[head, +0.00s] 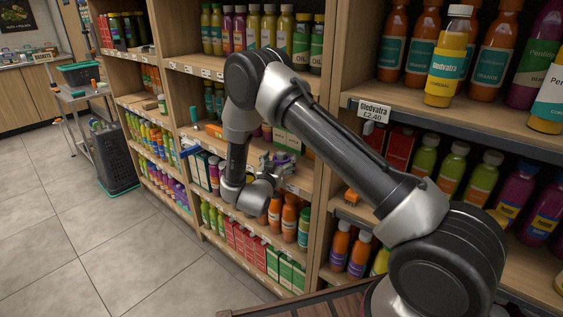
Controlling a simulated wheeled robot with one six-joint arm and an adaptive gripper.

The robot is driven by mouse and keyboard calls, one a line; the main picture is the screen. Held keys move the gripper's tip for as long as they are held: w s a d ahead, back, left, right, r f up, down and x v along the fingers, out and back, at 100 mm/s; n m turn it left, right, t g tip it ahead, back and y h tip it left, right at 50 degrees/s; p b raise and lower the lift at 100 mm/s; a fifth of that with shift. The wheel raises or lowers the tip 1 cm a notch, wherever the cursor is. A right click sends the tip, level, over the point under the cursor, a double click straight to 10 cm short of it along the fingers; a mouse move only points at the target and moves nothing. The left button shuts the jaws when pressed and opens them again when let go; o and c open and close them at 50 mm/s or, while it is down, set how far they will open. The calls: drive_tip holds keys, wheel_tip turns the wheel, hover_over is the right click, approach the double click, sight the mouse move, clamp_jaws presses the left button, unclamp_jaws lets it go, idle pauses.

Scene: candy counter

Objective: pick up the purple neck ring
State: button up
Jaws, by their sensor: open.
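My gripper (276,164) is at the middle shelf of the centre unit, in front of the goods there, with its jaws open. A small purple thing (283,157) shows right at the fingers and is partly hidden by them. It may be the purple neck ring, but it is too small to tell its shape, or whether the fingers touch it or are only beside it. I see nothing clearly held.
The shelf unit has wooden uprights close on both sides of my arm. Orange bottles (289,220) stand just below my gripper, and a green-and-white box (287,142) stands behind it. A dark basket (115,158) stands on the floor at left. The tiled aisle (120,245) is clear.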

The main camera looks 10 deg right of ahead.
drive_tip(key=c, duration=0.9)
